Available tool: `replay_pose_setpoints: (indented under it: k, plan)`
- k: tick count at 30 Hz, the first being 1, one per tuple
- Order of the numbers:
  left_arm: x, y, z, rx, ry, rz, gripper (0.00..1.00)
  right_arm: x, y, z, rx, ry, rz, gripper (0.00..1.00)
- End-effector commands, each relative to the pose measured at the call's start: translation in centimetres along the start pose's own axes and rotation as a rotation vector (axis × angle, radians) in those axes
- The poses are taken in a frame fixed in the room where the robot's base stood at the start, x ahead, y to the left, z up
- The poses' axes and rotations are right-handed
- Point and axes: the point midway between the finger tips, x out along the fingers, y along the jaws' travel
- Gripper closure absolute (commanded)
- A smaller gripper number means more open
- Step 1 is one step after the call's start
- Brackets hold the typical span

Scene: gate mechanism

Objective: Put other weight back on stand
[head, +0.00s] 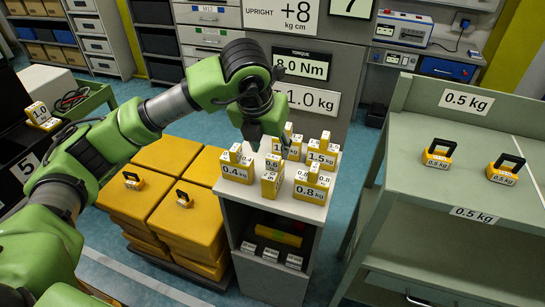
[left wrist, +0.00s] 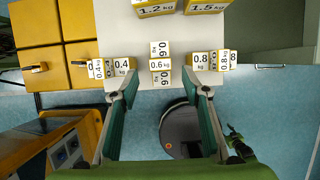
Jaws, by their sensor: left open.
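The small white-topped stand (head: 308,212) holds several yellow weights with white number labels, including the 0.4 kg weight (head: 237,170), 0.6 kg weight (head: 271,180) and 0.8 kg weight (head: 310,187). Behind them stands the 1.5 kg weight (head: 322,156). My left gripper (head: 268,140) hangs over the stand, fingers down, open and empty. In the left wrist view, its fingertips (left wrist: 160,88) spread either side of the 0.6 kg weight (left wrist: 160,64), without visible contact. A weight marked 1.0 (head: 41,116) sits at the far left. My right gripper is not in view.
Two black-handled 0.5 kg weights (head: 438,153) (head: 504,170) rest on the green shelf unit (head: 440,195) at right. Large yellow blocks (head: 165,155), two with small handled weights on top, stand left of the stand. A grey panel (head: 345,75) with value signs rises behind it.

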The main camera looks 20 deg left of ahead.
Motion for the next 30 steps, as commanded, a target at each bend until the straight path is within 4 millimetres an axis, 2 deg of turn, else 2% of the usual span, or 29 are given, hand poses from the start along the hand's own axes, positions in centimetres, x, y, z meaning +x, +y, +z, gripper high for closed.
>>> replay_pose_setpoints:
  k: [3,6,10,30]
  plan:
    - [-2.4,-0.1,0.1,0.0,-0.004,-0.002,0.57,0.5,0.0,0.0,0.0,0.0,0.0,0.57]
    - [-3.9,-0.1,0.1,0.0,-0.002,-0.001,0.57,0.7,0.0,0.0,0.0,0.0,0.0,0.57]
    - [-5.1,-0.1,0.0,0.0,-0.001,-0.001,0.57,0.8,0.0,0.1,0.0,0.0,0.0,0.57]
    - [-5.4,0.0,0.0,0.0,0.001,0.0,0.57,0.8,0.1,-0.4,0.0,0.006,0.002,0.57]
